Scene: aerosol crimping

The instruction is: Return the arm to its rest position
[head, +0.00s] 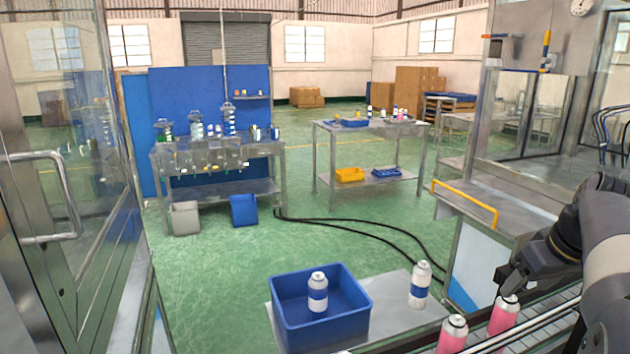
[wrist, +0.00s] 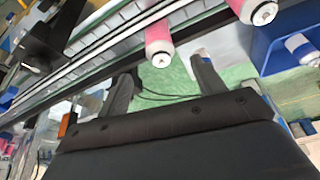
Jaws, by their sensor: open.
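My arm (head: 605,240) reaches in from the right edge of the head view, bent, over the conveyor. My gripper (wrist: 163,84) shows in the wrist view with its two dark fingers spread apart and nothing held between them. One pink can (wrist: 157,40) appears beyond the fingers, roughly in line with the gap. Another pink can (wrist: 252,10) is farther right. In the head view two pink cans with silver tops, a front one (head: 452,335) and a rear one (head: 503,317), stand on the conveyor below my wrist. The fingertips are hard to make out there.
A blue bin (head: 345,329) holding a white-and-blue can (head: 317,292) sits on a grey table (head: 392,328); another such can (head: 420,285) stands beside it. A metal cabinet with a yellow handle (head: 465,203) is close to my arm. Black cables (head: 365,232) cross the green floor.

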